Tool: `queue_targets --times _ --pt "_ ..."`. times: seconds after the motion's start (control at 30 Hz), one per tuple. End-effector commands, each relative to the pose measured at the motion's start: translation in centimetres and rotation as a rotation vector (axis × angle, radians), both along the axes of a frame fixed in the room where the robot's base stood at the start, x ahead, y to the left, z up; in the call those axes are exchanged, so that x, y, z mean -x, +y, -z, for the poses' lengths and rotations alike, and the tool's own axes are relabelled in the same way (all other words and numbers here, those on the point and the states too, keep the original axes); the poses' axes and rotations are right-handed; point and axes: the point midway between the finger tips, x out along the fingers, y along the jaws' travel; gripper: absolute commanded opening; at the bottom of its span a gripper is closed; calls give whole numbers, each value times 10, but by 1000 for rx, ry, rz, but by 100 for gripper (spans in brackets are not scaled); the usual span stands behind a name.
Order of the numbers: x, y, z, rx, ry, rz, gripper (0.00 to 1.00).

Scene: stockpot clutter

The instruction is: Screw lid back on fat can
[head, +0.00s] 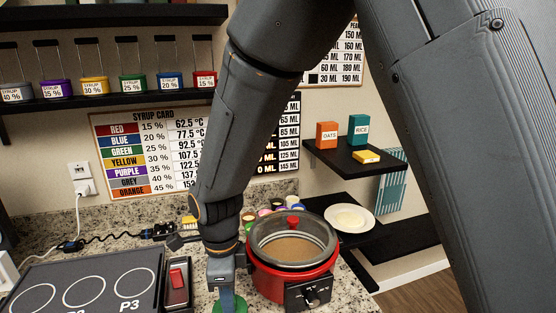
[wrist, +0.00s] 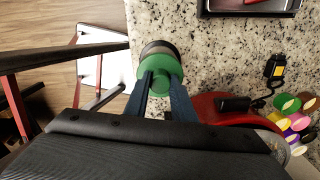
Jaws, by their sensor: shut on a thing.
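The green lid (wrist: 160,68), with a round knob, is between the fingers of my gripper (wrist: 161,88) in the wrist view. The fingers are shut on it. The fat can (wrist: 158,46) shows as a dark grey rim just past the lid, which overlaps it. I cannot tell whether the lid is seated or how far it is turned. In the head view the green lid (head: 236,304) shows at the bottom edge below my gripper (head: 224,284), and the can is out of frame or hidden there.
A red cooker (head: 293,262) with a glass lid stands close to the right of my gripper. A tray with a red-handled tool (head: 178,284) and a hob (head: 85,290) lie to the left. Several coloured jars (wrist: 295,120) stand beyond the cooker. The counter edge is near the can.

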Motion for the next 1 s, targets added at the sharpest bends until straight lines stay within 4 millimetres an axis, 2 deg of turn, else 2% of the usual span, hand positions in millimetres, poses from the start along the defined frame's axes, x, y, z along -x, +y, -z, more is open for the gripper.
queue_targets --times 0.3,0.7,1.0 --pt "0 0 0 0 0 17 0" --pt "0 0 0 0 0 389 0" --pt "0 0 0 0 0 408 0"
